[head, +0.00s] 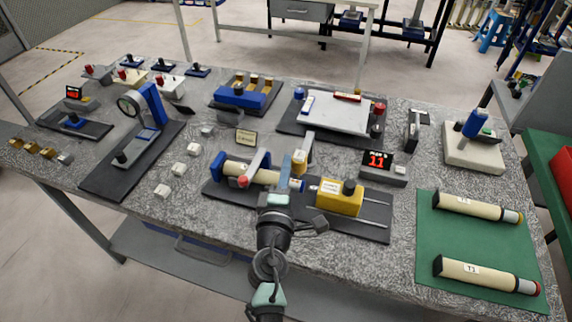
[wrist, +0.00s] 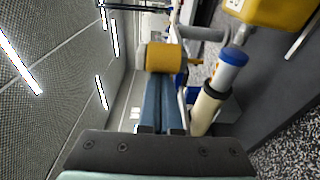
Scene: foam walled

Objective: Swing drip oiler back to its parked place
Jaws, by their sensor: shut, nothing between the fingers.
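The drip oiler shows as a yellow cup (wrist: 165,57) in the wrist view, with a small nozzle at its side and a grey arm (wrist: 203,33) behind it. Below lies a cream cylinder (head: 265,175) with a blue end, which also shows in the wrist view (wrist: 207,108).
A yellow block (head: 340,197) with a black knob stands right of the cylinder on the dark base (head: 375,222). A green mat (head: 470,235) with two tubes lies right.

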